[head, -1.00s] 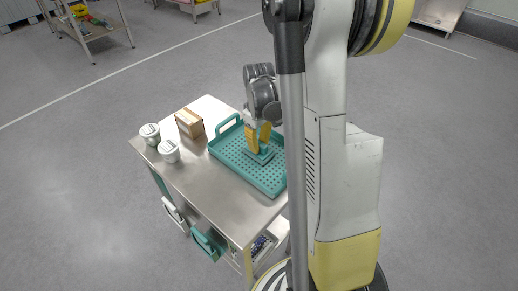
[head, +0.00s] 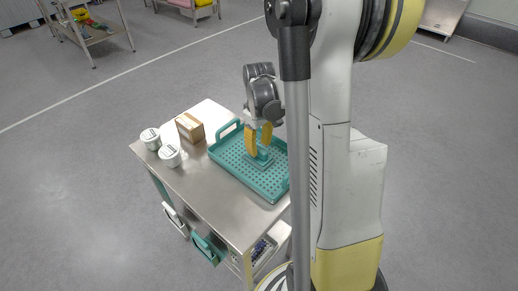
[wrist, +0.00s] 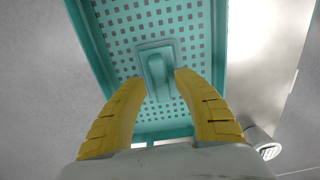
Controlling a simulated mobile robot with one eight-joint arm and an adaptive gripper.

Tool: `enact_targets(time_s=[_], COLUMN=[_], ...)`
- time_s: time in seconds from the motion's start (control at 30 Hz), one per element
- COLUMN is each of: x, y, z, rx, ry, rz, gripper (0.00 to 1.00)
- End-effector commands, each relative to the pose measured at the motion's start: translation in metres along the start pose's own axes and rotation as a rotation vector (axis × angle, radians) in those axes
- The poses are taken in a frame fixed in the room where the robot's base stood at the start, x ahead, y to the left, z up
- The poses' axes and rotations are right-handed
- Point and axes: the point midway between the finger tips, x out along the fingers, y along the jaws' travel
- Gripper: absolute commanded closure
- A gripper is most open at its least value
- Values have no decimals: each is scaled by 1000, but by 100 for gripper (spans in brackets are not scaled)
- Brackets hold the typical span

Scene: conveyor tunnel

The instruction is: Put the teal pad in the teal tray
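The teal pad (head: 260,161) lies inside the teal tray (head: 272,194), flat on its perforated floor as far as I can see. In the wrist view the pad (wrist: 141,61) shows as a rectangular plate with a raised handle (wrist: 158,78). The tray (wrist: 110,25) surrounds it there. My gripper (head: 259,152) is above the pad, its yellow fingers on either side of the handle. In the wrist view my gripper (wrist: 159,77) is open, with small gaps between the fingertips and the handle. My arm hides the tray's right end in the head view.
The tray stands on a metal cart top (head: 215,205). A cardboard box (head: 190,127) and two white jars (head: 170,156) stand left of the tray. The cart's front left surface is bare. Shelves (head: 90,25) stand far off at the back left.

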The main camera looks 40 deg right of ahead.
Motion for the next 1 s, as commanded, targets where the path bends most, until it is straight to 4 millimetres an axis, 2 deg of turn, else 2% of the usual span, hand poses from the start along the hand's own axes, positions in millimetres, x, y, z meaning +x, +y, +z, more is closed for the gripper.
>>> enact_targets(time_s=[0.03, 0.1, 0.3, 0.57, 0.67, 0.77, 0.9, 1.0], x=[-16, -33, -75, -102, -117, -140, -168, -181], y=[0, 0, 0, -6, -26, -60, -115, -152], z=[1, 0, 0, 0, 0, 2, 13, 26], rx=[0, 0, 0, 0, 6, 20, 49, 70], ry=[0, 0, 0, 9, 44, 112, 242, 342], rz=[0, 0, 0, 6, 28, 61, 98, 106], gripper=[63, 63, 63, 63, 63, 63, 63, 63])
